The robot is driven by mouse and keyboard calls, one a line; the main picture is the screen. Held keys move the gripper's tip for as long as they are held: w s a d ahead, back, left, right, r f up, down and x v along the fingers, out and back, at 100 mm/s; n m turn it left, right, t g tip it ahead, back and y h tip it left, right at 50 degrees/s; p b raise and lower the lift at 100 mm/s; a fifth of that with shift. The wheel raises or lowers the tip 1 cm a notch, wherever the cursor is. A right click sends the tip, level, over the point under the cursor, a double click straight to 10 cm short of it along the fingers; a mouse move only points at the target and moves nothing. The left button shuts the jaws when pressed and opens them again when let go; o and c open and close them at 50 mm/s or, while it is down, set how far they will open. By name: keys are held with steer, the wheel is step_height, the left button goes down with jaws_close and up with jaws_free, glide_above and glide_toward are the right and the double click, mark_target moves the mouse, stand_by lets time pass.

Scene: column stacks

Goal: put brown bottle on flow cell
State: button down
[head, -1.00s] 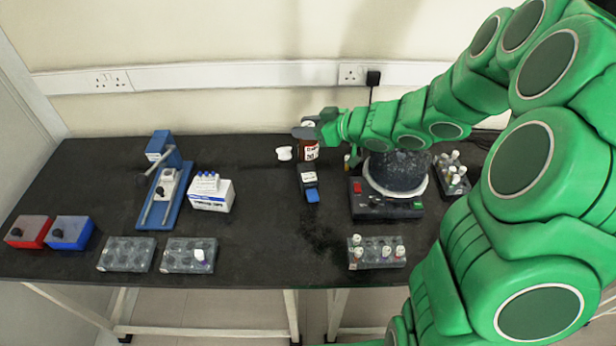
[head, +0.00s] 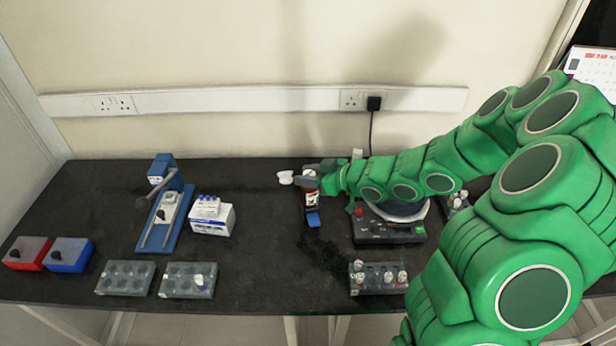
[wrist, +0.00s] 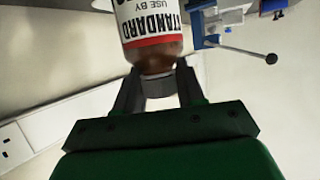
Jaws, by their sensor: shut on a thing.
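The brown bottle (head: 311,197) has a white, red and black label. My gripper (head: 308,176) is shut on its neck and cap, and the bottle looks upright. In the wrist view the bottle (wrist: 150,32) hangs between the two fingers (wrist: 158,88), with its label facing the camera. The small black device with a blue end (head: 313,219), which looks like the flow cell, lies just below and behind the bottle in the head view. The bottle hides most of it. I cannot tell whether the bottle touches it.
A white object (head: 285,177) is just left of my gripper. A black instrument (head: 388,230) stands to the right, with a vial rack (head: 378,277) in front. A white box (head: 212,216) and a blue stand (head: 158,222) are on the left. The bench between is clear.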

steer(key=shift+f, duration=0.3)
steer(key=shift+f, duration=0.1)
steer(key=c, duration=0.7)
jaws_free()
